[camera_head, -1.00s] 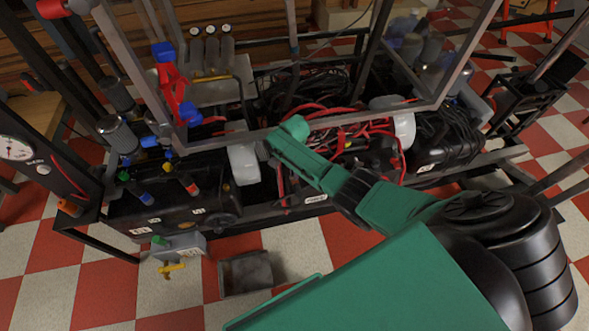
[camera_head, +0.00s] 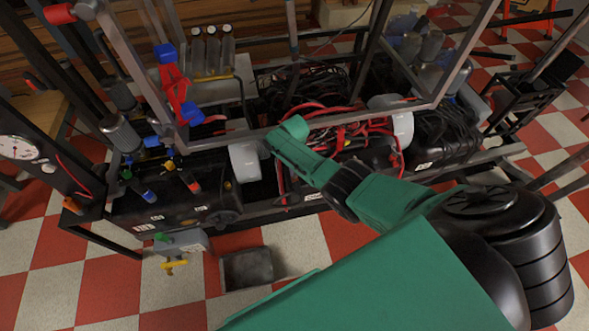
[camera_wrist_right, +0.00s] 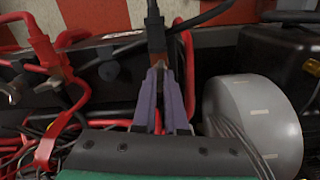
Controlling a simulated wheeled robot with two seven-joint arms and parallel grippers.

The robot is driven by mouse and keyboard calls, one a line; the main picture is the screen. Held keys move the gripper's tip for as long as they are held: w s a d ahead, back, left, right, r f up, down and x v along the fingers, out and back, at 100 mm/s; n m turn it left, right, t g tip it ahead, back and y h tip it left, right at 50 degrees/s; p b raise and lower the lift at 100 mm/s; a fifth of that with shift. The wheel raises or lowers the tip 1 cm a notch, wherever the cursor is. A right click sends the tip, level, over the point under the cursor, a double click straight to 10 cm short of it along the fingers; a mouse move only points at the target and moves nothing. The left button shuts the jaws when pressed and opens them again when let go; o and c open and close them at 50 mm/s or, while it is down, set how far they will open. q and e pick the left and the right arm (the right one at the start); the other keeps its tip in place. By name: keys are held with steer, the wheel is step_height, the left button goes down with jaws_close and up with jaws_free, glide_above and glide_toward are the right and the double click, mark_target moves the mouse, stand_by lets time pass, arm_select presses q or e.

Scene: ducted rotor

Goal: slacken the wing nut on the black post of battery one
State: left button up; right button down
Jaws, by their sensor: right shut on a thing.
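My right gripper (camera_wrist_right: 163,72) is in the wrist view, its two purple fingers pointing away and closed at the tips on a small thing at the cable end, which I take to be the wing nut. The fingers hide most of it, and I cannot see the post under it. A black cable (camera_wrist_right: 155,28) with an orange-red end runs up just beyond the fingertips. In the head view my green right arm reaches over the battery row, and its fingers are hidden behind the wrist. My left gripper is out of view.
Red cables (camera_wrist_right: 42,50) crowd the left of the wrist view. A grey-white cylinder (camera_wrist_right: 252,122) stands close on the right. In the head view a clear panel frame (camera_head: 315,121) slants over the batteries. An open grey box (camera_head: 246,269) lies on the checkered floor.

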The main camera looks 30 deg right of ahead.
steer(key=n, duration=0.5)
stand_by(0.5)
steer(key=c, duration=1)
jaws_free()
steer(key=shift+o, duration=0.2)
step_height(320, 180, up, 8)
steer(key=p, duration=0.5)
steer(key=shift+f, duration=0.15)
step_height(320, 180, up, 7)
steer(key=p, duration=0.2)
